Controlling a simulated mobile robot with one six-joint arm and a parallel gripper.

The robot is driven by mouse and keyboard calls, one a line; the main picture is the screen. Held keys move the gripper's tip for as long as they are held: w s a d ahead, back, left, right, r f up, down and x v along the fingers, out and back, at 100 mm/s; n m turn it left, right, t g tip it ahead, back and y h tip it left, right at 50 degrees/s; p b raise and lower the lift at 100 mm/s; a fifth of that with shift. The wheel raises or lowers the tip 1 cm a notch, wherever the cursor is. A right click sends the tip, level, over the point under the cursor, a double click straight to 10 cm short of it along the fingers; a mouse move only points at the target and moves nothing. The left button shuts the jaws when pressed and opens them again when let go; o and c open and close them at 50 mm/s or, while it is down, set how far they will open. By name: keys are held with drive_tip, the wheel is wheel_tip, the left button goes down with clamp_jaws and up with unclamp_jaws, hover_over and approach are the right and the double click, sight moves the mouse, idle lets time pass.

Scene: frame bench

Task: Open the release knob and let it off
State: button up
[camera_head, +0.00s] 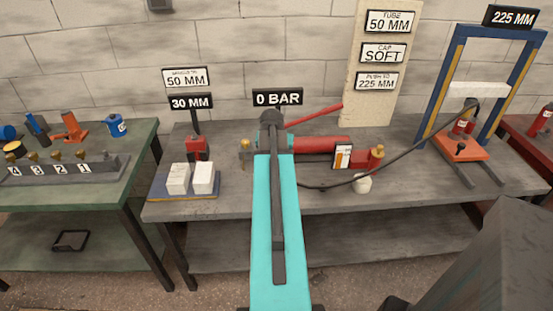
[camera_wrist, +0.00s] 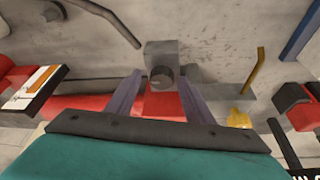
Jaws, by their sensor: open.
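In the wrist view a dark round knob (camera_wrist: 162,78), which looks like the release knob, sits on a grey block (camera_wrist: 160,52). My gripper (camera_wrist: 160,80) is open, with one finger on each side of the knob; I cannot tell whether they touch it. The red pump body (camera_wrist: 95,105) lies behind the fingers. In the head view the red pump (camera_head: 318,144) lies on the bench with its red lever (camera_head: 316,115) raised. My arm hides the knob and the fingers there. The gauge sign (camera_head: 278,97) reads 0 BAR.
A black hose (camera_head: 425,143) runs from the pump to the blue press frame (camera_head: 438,95) at right. White blocks (camera_head: 190,178) on a blue-edged base stand left of the pump.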

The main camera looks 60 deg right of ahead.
drive_tip(key=shift+r, duration=0.15)
drive_tip(key=b+v, duration=0.1)
drive_tip(key=v, duration=1.2)
drive_tip(key=shift+r, duration=0.25)
drive_tip(key=shift+a, duration=0.15)
drive_tip(key=shift+s+f, duration=0.1)
drive_tip(key=shift+s, duration=0.05)
idle(0.5)
